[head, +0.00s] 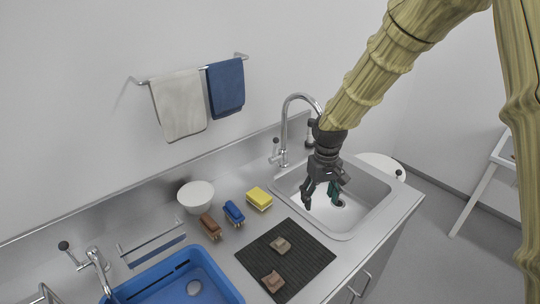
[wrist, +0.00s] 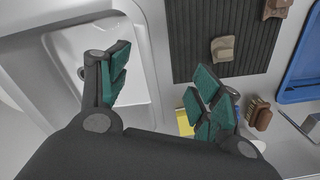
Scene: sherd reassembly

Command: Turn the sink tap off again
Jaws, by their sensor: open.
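The chrome sink tap (head: 284,130) with a tall curved spout stands behind the steel sink (head: 350,222) in the head view. A small lever with a dark knob (head: 276,141) rises at the left of its base. The spout's outlet is hidden behind my arm, and I cannot tell whether water runs. My gripper (head: 321,195) is open and empty over the sink, in front and to the right of the lever, apart from it. In the wrist view my gripper (wrist: 160,88) shows spread green finger pads, with the sink (wrist: 145,55) below; the tap is not visible there.
A dark ribbed mat (head: 312,253) with two sherds lies left of the sink. A yellow sponge (head: 259,198), blue brush (head: 234,212), brown brush (head: 210,226) and white bowl (head: 195,196) stand behind it. A second tap (head: 97,262) is by the blue basin (head: 226,288).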

